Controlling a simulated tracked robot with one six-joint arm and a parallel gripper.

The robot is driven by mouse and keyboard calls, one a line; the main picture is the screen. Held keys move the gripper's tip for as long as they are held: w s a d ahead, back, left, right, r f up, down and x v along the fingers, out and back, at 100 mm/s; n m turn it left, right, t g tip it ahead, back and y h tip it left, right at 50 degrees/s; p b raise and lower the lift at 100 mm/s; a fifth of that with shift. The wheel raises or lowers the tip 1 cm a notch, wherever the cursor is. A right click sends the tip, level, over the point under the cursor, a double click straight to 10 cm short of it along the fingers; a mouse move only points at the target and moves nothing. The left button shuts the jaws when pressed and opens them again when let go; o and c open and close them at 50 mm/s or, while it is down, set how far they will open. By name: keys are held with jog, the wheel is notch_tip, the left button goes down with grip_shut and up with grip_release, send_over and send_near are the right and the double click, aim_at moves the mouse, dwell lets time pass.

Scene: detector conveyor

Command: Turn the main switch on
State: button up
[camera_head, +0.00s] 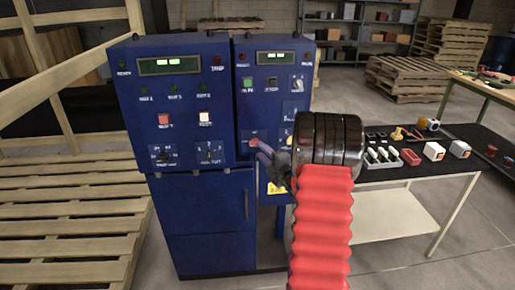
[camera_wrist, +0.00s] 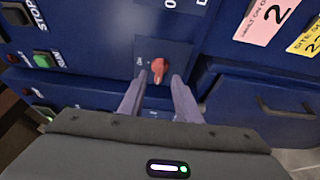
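The red rotary main switch (camera_wrist: 159,70) sits on a dark label plate on a blue panel. In the head view the red switch (camera_head: 254,142) is low on the right-hand cabinet, just at my fingertips. My gripper (camera_wrist: 158,84) is open, with its two grey fingers pointing at the panel, one on each side of the red knob. A gap shows between the knob and each finger, so it is not gripped. In the head view my gripper (camera_head: 262,149) reaches in from the right. The lettering beside the switch is too small to read.
The blue left cabinet (camera_head: 180,120) carries displays, buttons and rotary switches. In the wrist view a green button (camera_wrist: 43,60) is at left, and a cabinet handle (camera_wrist: 287,109) at right. A black-topped table (camera_head: 440,171) with small items stands right. Wooden pallets (camera_head: 75,215) stand left.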

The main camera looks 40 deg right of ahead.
jog(key=shift+x, duration=2.15)
jog(key=c, duration=0.7)
jog(key=shift+o, duration=0.2)
jog(key=shift+f, duration=0.1)
